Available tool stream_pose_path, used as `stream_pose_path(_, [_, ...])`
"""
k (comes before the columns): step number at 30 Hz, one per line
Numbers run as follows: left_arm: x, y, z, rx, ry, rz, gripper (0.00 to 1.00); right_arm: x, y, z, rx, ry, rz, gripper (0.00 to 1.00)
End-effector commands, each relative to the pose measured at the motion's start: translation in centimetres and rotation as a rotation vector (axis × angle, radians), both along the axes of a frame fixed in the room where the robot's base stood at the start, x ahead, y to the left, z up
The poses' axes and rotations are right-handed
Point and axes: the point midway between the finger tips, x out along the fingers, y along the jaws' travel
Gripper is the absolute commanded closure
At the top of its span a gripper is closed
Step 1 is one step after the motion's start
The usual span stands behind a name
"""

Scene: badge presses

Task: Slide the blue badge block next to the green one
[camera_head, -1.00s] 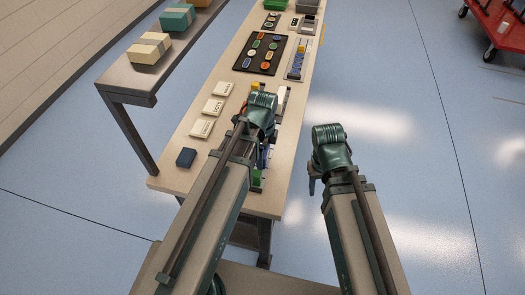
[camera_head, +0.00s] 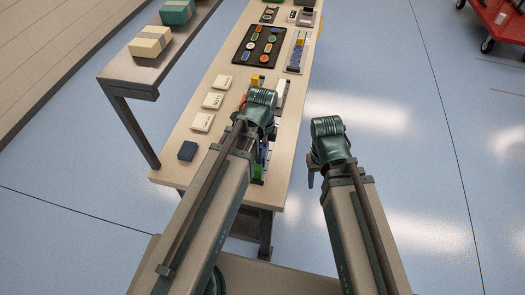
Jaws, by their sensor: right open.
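A green block (camera_head: 257,170) shows at the near right part of the table, just right of my left forearm. A blue piece (camera_head: 263,152) shows a little beyond it, partly hidden by my left arm. I cannot tell whether the two touch.
The long table (camera_head: 190,178) also carries a dark blue box (camera_head: 187,150), white cards (camera_head: 203,122), a yellow block (camera_head: 255,79) and a black tray (camera_head: 237,58) of badges. A side shelf (camera_head: 122,72) holds boxes.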

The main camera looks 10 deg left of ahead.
Motion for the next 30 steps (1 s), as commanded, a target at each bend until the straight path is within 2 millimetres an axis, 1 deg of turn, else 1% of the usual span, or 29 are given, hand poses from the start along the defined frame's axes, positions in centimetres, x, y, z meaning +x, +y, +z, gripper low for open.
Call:
stream_pose_path(1, [0.0, 0.0, 0.7, 0.000, 0.000, 0.000, 0.00, 0.0, 0.0, 0.7, 0.000, 0.000, 0.000, 0.50])
stream_pose_path(8, [0.0, 0.0, 3.5, 0.000, 0.000, 0.000, 0.00, 0.0, 0.0, 3.5, 0.000, 0.000, 0.000, 0.50])
stream_pose_path(24, [0.0, -0.1, 11.7, 0.000, 0.001, 0.000, 0.00, 0.0, 0.0, 11.7, 0.000, 0.000, 0.002, 0.50])
stream_pose_path(27, [0.0, -0.1, 12.7, 0.000, 0.001, 0.000, 0.00, 0.0, 0.0, 12.7, 0.000, 0.000, 0.002, 0.50])
stream_pose_path(30, [0.0, -0.1, 13.3, 0.000, 0.001, 0.000, 0.00, 0.0, 0.0, 13.3, 0.000, 0.000, 0.002, 0.50])
